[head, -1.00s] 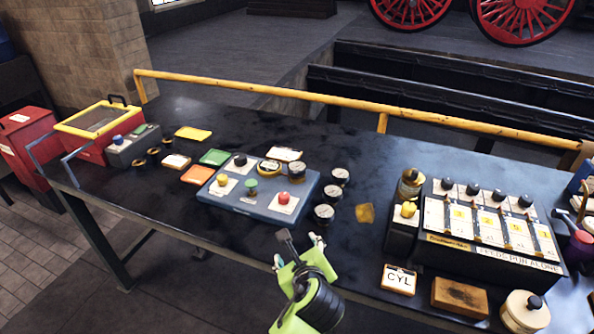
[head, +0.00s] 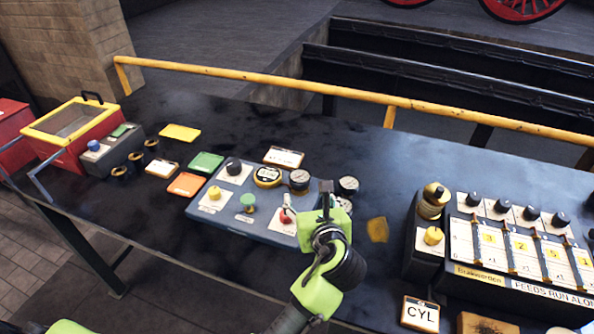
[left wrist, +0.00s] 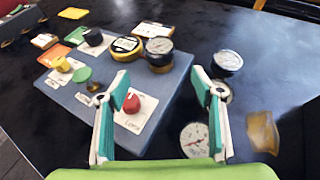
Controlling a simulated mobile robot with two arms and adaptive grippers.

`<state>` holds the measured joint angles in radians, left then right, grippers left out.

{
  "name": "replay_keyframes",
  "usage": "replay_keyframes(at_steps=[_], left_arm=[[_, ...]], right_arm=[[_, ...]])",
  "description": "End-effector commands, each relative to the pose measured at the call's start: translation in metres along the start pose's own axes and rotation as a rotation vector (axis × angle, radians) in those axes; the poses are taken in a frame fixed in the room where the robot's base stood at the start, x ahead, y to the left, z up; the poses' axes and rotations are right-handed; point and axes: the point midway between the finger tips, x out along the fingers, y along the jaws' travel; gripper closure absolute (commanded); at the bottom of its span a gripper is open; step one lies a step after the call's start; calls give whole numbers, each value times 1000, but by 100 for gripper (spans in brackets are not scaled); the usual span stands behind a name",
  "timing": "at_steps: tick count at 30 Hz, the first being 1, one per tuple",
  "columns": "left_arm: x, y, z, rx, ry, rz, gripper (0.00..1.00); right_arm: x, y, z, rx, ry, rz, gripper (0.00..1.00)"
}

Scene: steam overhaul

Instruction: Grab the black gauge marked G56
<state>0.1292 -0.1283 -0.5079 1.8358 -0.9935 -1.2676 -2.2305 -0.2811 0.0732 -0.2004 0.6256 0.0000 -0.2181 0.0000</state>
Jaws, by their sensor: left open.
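Several round black gauges with white dials are at the blue board's right end. One gauge (head: 299,180) sits on the board's back right corner; it also shows in the left wrist view (left wrist: 159,53). Another gauge (head: 348,185) stands on the table just right of it, also in the left wrist view (left wrist: 227,63). A third (left wrist: 221,92) is partly behind a finger, and a nearer one (left wrist: 194,139) lies close to my palm. The marking G56 is too small to read on any. My left gripper (left wrist: 161,80) is open and empty above the board's right edge.
The blue board (head: 240,225) carries a red button (left wrist: 132,103), green and yellow knobs and a yellow-rimmed tape-like disc (head: 267,176). A yellow tag (head: 377,229) lies to the right, before a panel with numbered slots (head: 505,250). A yellow rail (head: 250,77) bounds the back.

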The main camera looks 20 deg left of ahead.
Motion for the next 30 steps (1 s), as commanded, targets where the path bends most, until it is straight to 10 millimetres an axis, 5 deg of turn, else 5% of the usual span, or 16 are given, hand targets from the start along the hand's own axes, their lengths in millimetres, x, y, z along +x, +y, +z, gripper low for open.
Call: replay_keyframes(at_steps=[12, 23, 30], left_arm=[[72, 0, 1, 1, 0, 2, 40], [104, 0, 2, 0, 1, 2, 40], [131, 0, 1, 0, 1, 1, 40]], right_arm=[[-7, 4, 39, -4, -54, 4, 60], [-11, 8, 13, -4, -17, 9, 60], [-12, 2, 13, -1, -18, 2, 60]])
